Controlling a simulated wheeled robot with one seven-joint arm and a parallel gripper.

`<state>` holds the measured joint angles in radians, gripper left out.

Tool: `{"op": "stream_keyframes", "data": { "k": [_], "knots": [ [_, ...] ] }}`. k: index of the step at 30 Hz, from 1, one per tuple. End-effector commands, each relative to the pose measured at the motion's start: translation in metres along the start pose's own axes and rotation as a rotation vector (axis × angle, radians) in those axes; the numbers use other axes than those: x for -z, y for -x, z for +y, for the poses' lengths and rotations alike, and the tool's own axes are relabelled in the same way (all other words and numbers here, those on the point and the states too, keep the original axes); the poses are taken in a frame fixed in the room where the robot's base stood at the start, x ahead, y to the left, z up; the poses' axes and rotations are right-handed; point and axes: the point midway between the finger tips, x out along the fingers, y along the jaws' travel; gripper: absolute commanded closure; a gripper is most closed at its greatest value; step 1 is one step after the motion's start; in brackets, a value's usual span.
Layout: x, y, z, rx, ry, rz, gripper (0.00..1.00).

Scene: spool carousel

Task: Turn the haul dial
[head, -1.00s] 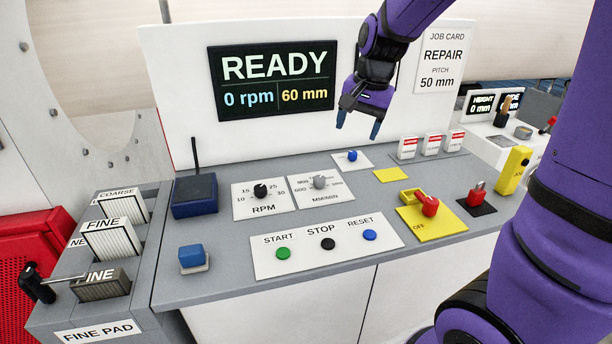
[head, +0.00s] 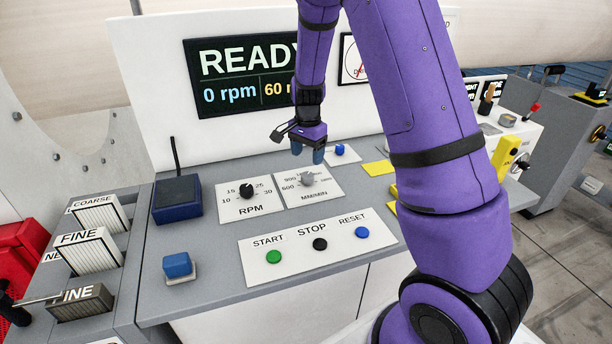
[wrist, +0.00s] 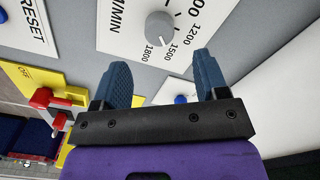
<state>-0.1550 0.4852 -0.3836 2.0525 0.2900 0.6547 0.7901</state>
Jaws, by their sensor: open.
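The haul dial is a grey knob (head: 307,179) on a white plate marked MM/MIN (head: 318,191), on the grey console. It also shows in the wrist view as a grey knob (wrist: 160,28) with a scale including 1200, 1500 and 1800. Its pointer seems to be near 1500. My gripper (head: 308,154) is just above and behind the dial in the head view. In the wrist view my gripper (wrist: 165,75) has its two blue fingertips apart, with nothing between them, and the knob lies beyond the tips.
A black RPM knob (head: 247,190) stands left of the haul dial. The START, STOP and RESET button plate (head: 296,247) lies in front. A small blue button (head: 340,150) is close behind right. The screen (head: 225,80) reads READY, 0 rpm. My arm hides the console's right part.

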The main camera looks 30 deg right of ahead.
Motion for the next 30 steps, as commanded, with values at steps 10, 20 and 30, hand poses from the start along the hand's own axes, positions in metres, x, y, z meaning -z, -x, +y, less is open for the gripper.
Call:
{"op": "stream_keyframes", "data": {
  "k": [10,20,30],
  "knots": [
    [0.0,-0.06,0.001,-0.002,0.0,-0.001,0.33],
    [0.0,-0.079,0.0,0.001,0.002,0.0,0.33],
    [0.0,-0.079,0.0,0.001,0.002,0.0,0.61]
  ]
}}
